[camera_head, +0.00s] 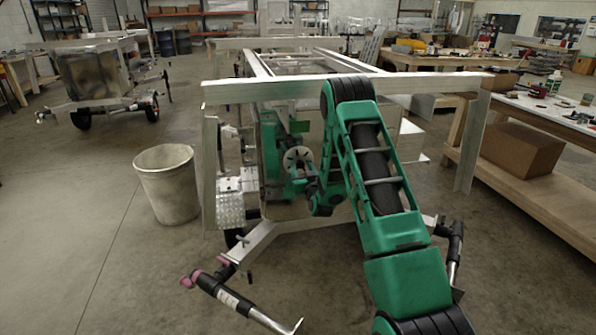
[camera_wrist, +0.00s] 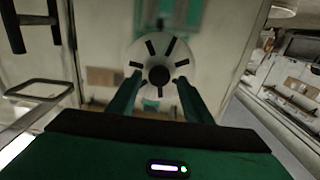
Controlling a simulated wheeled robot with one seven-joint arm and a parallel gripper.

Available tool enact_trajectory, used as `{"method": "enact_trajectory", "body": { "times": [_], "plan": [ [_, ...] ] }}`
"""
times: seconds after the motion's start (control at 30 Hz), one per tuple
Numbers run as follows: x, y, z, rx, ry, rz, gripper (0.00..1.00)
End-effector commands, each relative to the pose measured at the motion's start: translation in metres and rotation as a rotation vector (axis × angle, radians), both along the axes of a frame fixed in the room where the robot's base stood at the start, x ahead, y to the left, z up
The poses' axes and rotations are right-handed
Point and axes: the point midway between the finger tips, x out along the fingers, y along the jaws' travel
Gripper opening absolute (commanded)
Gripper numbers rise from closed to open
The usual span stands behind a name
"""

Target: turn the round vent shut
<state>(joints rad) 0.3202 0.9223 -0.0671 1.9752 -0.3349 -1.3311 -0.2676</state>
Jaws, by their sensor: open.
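The round vent (camera_head: 297,158) is a pale disc on the front of the aluminium trailer, partly hidden by my green arm. In the wrist view the vent (camera_wrist: 178,55) faces me, with several dark radial slots and a dark round hub (camera_wrist: 159,76) at its middle. My gripper (camera_wrist: 160,80) is open. Its two green fingers reach towards the vent, one tip at each side of the hub, over the lower part of the disc. I cannot tell whether the fingertips touch it.
The trailer's top rail (camera_head: 270,90) runs across just behind my arm. A pale bin (camera_head: 168,185) stands on the floor to the left. A workbench (camera_head: 560,205) with a cardboard box (camera_head: 521,149) is on the right.

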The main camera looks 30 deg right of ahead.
Motion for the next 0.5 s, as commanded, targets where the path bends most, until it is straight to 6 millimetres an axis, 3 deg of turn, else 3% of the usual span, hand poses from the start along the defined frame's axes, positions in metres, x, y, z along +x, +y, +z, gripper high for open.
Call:
{"method": "enact_trajectory", "body": {
  "times": [0.4, 0.5],
  "plan": [
    [0.0074, -0.0029, -0.0006, 0.001, 0.001, -0.001, 0.46],
    [0.0072, -0.0027, -0.0008, 0.001, 0.002, -0.001, 0.24]
  ]
}}
